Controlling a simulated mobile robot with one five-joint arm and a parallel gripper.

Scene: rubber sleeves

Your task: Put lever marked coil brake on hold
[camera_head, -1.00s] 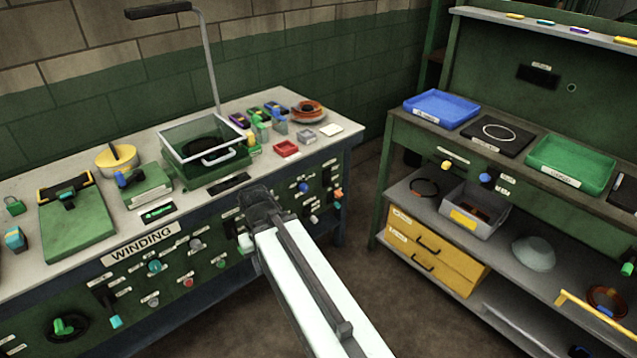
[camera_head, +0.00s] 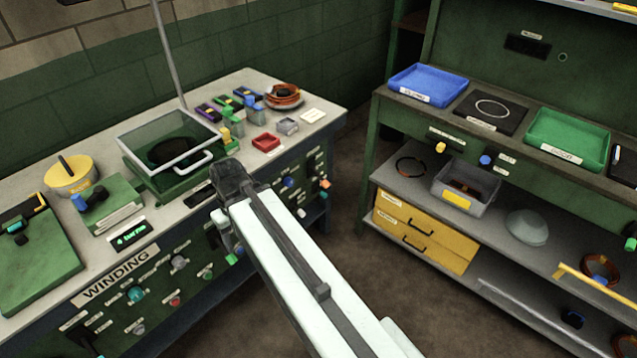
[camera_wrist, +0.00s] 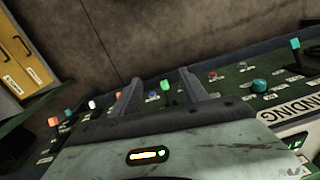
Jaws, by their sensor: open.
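The winding bench (camera_head: 55,215) has a green front panel with many small knobs and levers, which also shows in the wrist view. Their labels are too small to read, so I cannot tell which lever is marked coil brake. My gripper (camera_wrist: 160,78) is open and empty, pointing at this panel. A green lever (camera_wrist: 166,88) shows between its two fingers, apparently beyond the tips. In the head view my gripper (camera_head: 224,228) is beside the panel, partly hidden by my arm, with a green handle (camera_head: 233,258) just below it. My arm hides part of the panel.
A clear-lidded box (camera_head: 170,145), a red tray (camera_head: 266,142) and a yellow pot (camera_head: 70,174) stand on the bench top. A shelf unit with a blue tray (camera_head: 434,85) and yellow drawers (camera_head: 425,235) stands right. Floor is open between them.

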